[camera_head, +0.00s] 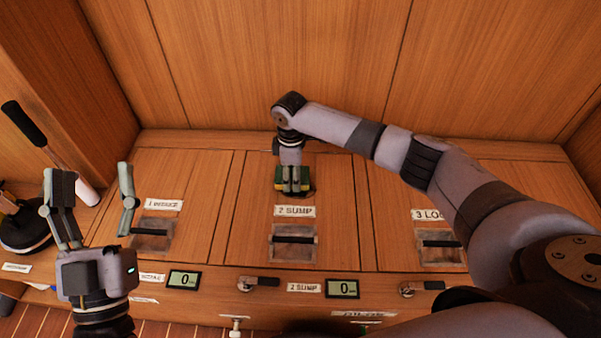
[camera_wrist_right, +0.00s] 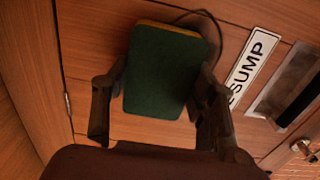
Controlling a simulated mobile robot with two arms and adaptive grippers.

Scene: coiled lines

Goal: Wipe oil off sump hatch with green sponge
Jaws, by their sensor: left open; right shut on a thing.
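The green sponge (camera_head: 280,182), with a yellow layer, is between the fingers of my right gripper (camera_head: 293,188) over the upper part of the sump hatch (camera_head: 335,200). The hatch carries the label "2 SUMP". In the right wrist view the sponge (camera_wrist_right: 165,70) shows its green face, with a finger on each side. A thin dark curve shows beside it on the wood; I cannot tell if it is oil, and the sponge hides the wood behind it. I cannot tell if sponge and hatch touch. My left gripper (camera_head: 88,185) is open and empty at the left.
Hatch 1 (camera_head: 185,165) lies left of the sump hatch and hatch 3 (camera_head: 400,205) right. Each has a recessed handle, the sump one (camera_head: 293,240) below its label. Two digital displays (camera_head: 343,289) sit on the front ledge. A black-handled tool (camera_head: 25,125) stands far left.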

